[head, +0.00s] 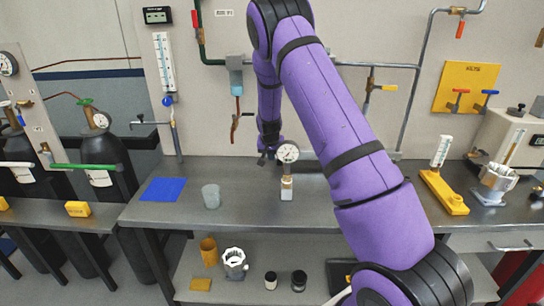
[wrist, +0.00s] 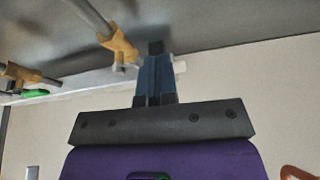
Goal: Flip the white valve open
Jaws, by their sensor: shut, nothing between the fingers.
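In the wrist view, a brass valve body (wrist: 122,48) sits on a grey pipe. A white piece, which looks like the white valve's lever (wrist: 180,67), shows just right of my fingertips. Its middle is hidden behind the fingers, so I cannot tell whether they touch it. My gripper (wrist: 156,50) is shut and empty, its blue-grey fingers together.
Another brass valve with a green handle (wrist: 36,93) is at the left of the wrist view. In the head view, a grey cup (head: 211,196) and a blue mat (head: 163,189) lie on the bench (head: 245,205). A yellow-handled valve (head: 386,87) is on the wall.

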